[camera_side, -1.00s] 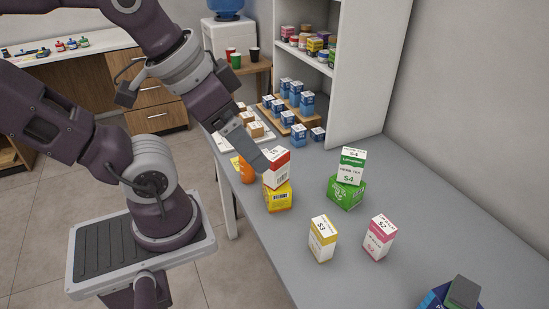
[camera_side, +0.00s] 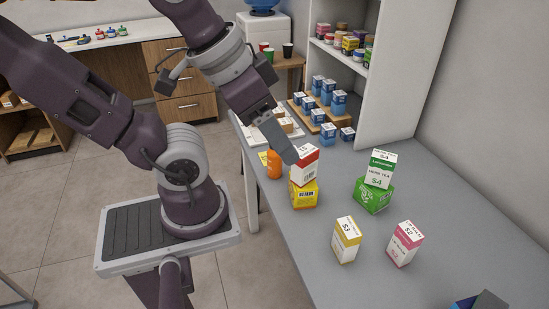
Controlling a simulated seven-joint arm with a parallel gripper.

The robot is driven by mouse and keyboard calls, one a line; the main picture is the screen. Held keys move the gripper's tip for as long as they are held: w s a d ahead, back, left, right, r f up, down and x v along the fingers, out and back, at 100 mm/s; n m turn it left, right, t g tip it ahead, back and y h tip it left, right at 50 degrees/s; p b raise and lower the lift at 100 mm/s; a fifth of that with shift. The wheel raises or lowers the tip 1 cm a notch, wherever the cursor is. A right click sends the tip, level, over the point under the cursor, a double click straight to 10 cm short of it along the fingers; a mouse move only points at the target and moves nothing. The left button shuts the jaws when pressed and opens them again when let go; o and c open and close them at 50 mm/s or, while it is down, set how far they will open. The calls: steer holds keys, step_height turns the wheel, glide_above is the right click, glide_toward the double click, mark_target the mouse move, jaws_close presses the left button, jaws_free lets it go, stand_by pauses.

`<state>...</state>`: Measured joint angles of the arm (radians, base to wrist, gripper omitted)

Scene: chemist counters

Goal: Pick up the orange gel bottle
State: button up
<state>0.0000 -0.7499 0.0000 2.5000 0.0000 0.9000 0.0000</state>
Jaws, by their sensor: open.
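The orange gel bottle (camera_side: 274,164) stands on the grey counter near its left edge, beside stacked boxes. A white-and-red box (camera_side: 304,165) sits on top of a yellow box (camera_side: 303,194) just right of the bottle. My gripper (camera_side: 289,154) is tilted down, above and to the right of the bottle in the picture, with its tip overlapping the white-and-red box. Whether it touches that box cannot be told. It is open, and nothing is seen held in it. The bottle is apart from the gripper in this view.
A white-and-green box (camera_side: 380,168) sits on a green box (camera_side: 373,196) to the right. A yellow-white box (camera_side: 346,240) and a pink-white box (camera_side: 405,243) stand in front. Several blue-white boxes fill a wooden rack (camera_side: 327,126) behind. Counter between these is bare.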

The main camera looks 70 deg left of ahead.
steer(key=shift+c, duration=0.2)
steer(key=w+a+f+n+g+y, duration=0.1)
steer(key=a+f+n+y, duration=0.8)
steer(key=a+f+n, duration=0.3)
steer(key=w+a+f+n+g+y, duration=0.1)
steer(key=w+a+f+n+y, duration=0.1)
steer(key=a+f+n+y, duration=1)
steer(key=m+t+h, duration=0.4)
steer(key=m+h, duration=0.1)
steer(key=m, duration=0.5)
glide_toward(274, 169)
steer(key=x, duration=0.2)
steer(key=shift+a+r, duration=0.2)
steer(key=shift+a, duration=0.1)
steer(key=shift+w+a+f+m, duration=0.15)
steer(key=shift+w+f+m, duration=0.15)
steer(key=shift+m, duration=0.2)
steer(key=x, duration=0.6)
steer(key=shift+a+r, duration=0.1)
steer(key=shift+a, duration=0.2)
jaws_close()
